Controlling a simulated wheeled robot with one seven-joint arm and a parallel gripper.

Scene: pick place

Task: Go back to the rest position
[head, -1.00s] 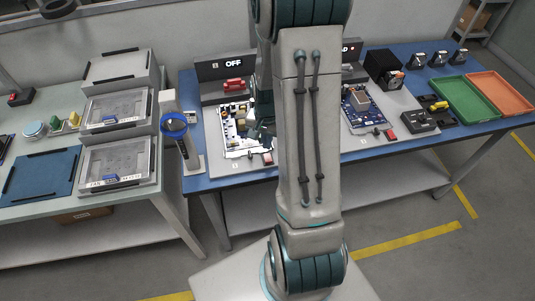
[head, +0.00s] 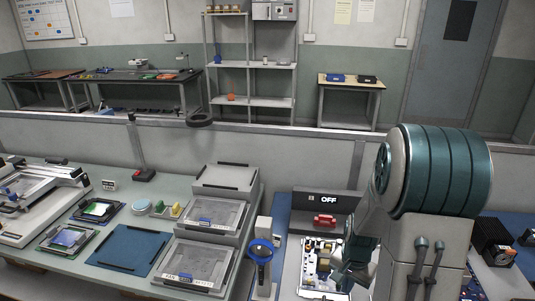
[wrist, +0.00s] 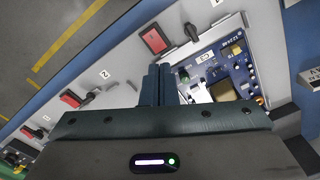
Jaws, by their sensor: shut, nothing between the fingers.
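My gripper (wrist: 160,84) is shut and empty in the wrist view, its two dark fingers together above the front edge of a station with a blue circuit board (wrist: 218,68). A red switch (wrist: 154,41) and a black knob lie just beyond the fingertips. In the head view my arm stands at the right, and my gripper (head: 350,268) shows partly beside the board (head: 318,262) in front of the OFF sign (head: 328,199). Its fingertips are hard to make out there.
A grey-green bench (head: 60,219) on the left holds a blue mat (head: 128,250), stacked trays (head: 198,266) and small boards. A blue ring on a stand (head: 261,250) is close left of my gripper. Shelves (head: 252,82) and a low partition are behind.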

